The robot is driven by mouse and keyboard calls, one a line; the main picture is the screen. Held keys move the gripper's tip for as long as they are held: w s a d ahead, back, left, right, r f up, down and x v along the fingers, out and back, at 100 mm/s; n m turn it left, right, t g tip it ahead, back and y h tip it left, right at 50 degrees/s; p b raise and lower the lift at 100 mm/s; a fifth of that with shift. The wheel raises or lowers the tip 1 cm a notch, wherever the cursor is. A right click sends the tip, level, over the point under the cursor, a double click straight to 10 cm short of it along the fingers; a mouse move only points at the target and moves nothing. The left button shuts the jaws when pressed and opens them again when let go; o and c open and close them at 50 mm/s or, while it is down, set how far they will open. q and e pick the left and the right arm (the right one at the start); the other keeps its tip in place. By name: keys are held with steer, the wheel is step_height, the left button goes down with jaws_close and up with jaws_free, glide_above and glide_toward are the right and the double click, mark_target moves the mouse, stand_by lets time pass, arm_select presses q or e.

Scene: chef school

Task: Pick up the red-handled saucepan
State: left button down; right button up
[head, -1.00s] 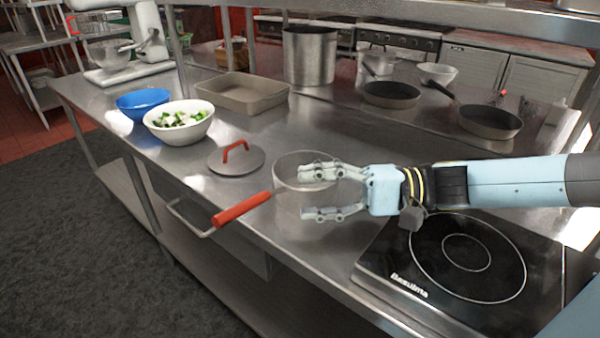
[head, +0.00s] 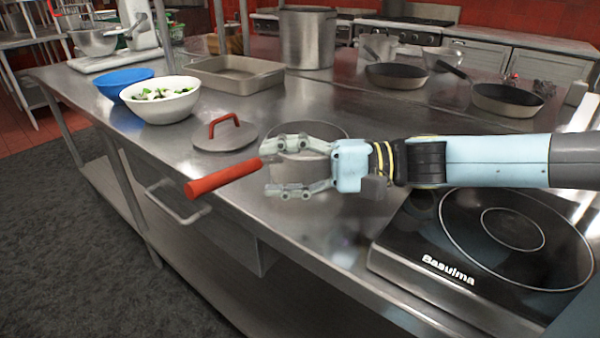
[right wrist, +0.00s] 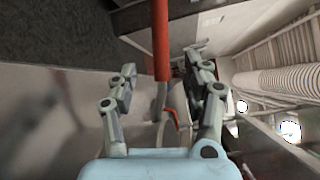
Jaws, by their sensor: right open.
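The saucepan (head: 325,131) is a small steel pan standing on the steel worktop. Its red handle (head: 222,178) points toward the front left, past the worktop's edge. My right gripper (head: 268,168) is open and empty, its fingers in front of the pan body and partly hiding it. The fingertips are near the inner end of the handle. In the right wrist view, the red handle (right wrist: 160,40) runs from the top centre down toward the gap between the spread fingers. Whether the fingers straddle it is unclear. My left gripper is not in view.
A lid with a red grip (head: 225,142) lies left of the pan. A white bowl of chopped food (head: 160,107), a blue bowl (head: 112,80) and a baking tray (head: 238,76) stand farther back. A cooktop (head: 470,270) is at the front right, beneath my right arm.

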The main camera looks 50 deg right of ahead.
mark_target(252, 169)
steer(key=shift+w+a+f+b, duration=0.1)
steer(key=shift+w+a+b, duration=0.35)
steer(key=shift+b, duration=0.1)
steer(key=b+x, duration=0.1)
steer(key=x, duration=0.2)
steer(key=shift+a+b, duration=0.1)
steer(key=shift+b, duration=0.2)
steer(key=shift+w+a, duration=0.35)
steer(key=shift+w, duration=0.1)
jaws_close()
